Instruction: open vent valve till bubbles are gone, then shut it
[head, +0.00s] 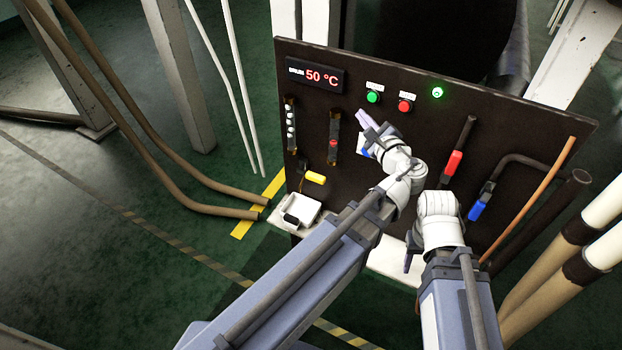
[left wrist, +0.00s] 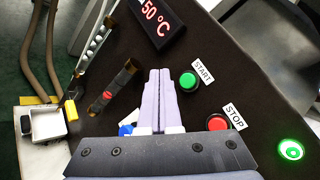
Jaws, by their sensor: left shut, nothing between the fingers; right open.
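A sight tube (head: 290,125) with several white bubbles in it is on the left of the dark panel; it also shows in the left wrist view (left wrist: 95,42). Below it is the yellow handle (head: 316,178) of what looks like the vent valve, also seen in the left wrist view (left wrist: 71,110). Its handle sticks out to the right in the head view. My left gripper (head: 363,117) is shut and empty in front of the panel, right of the tube and handle, apart from both. My right gripper (head: 409,256) is low before the panel, partly hidden by its wrist.
A second tube (head: 334,140) holds a red float. A display (head: 318,76) reads 50 °C. Green start (head: 373,97) and red stop (head: 405,106) buttons are above. Red (head: 453,163) and blue (head: 481,203) handles are right. A white tray (head: 296,211) sits lower left.

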